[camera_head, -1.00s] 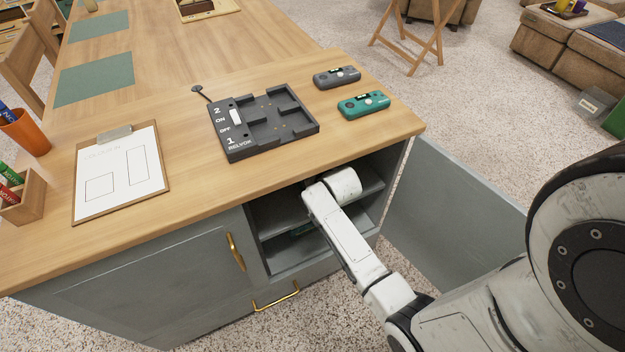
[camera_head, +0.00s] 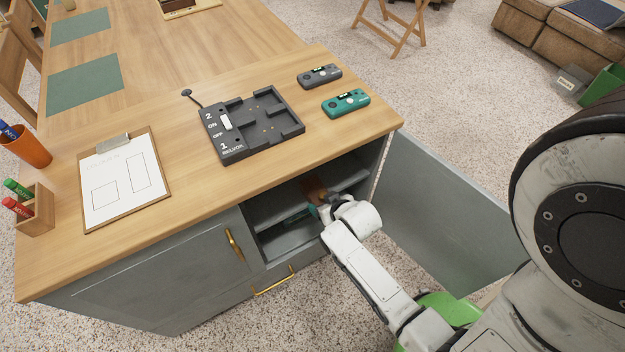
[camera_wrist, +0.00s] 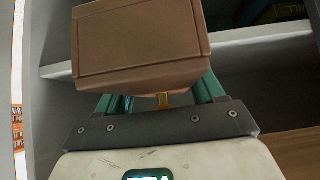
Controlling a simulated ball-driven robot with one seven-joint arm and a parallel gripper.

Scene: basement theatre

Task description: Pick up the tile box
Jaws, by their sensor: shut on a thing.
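A brown box (camera_wrist: 140,40), which I take to be the tile box, fills the upper middle of the wrist view. My gripper (camera_wrist: 160,97) has its teal fingers shut on the box, one on each side of its lower part. In the head view the box (camera_head: 314,190) shows as a small brown patch inside the open cabinet, partly hidden by my wrist. My gripper (camera_head: 322,208) is at the cabinet's mouth. The fingertips are mostly hidden behind the box in the wrist view.
The cabinet's open door (camera_head: 440,210) stands close on the right of my arm. A cabinet shelf (camera_wrist: 230,40) lies behind the box, with dark things on it. Above is the wooden top (camera_head: 200,180), bearing a dark dock (camera_head: 250,125), two handsets and a clipboard (camera_head: 125,180).

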